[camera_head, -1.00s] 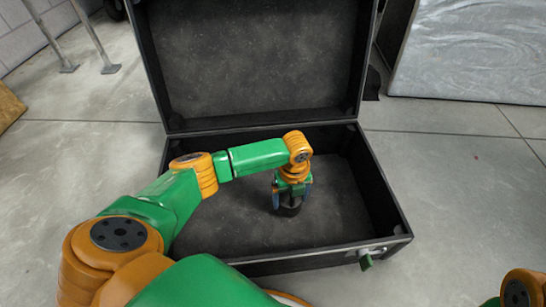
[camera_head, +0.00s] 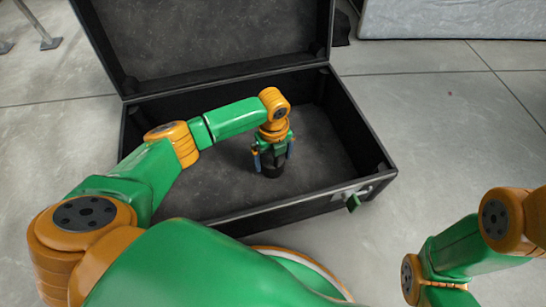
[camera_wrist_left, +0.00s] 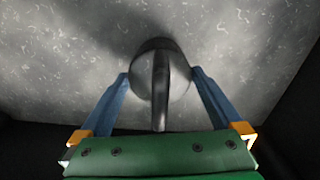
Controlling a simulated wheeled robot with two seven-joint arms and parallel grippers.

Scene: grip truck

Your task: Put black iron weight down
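The black iron weight (camera_head: 272,168) is upright inside the open black case (camera_head: 225,224), over its floor. My left gripper (camera_head: 273,163) points down from above, with one blue finger on each side of the weight. In the left wrist view the rounded weight (camera_wrist_left: 142,82), with its bar-like handle facing the camera, fills the space between the fingertips (camera_wrist_left: 160,76). The fingers appear to touch its sides. The weight's underside is hidden, so I cannot tell whether it rests on the floor. My right arm shows at the lower right; its gripper is out of view.
The case lid (camera_head: 205,35) stands open behind my left arm. The case walls surround the gripper, and a latch (camera_head: 352,200) is on the front edge. The case floor right of the weight is bare. Grey concrete floor (camera_head: 440,120) lies clear to the right.

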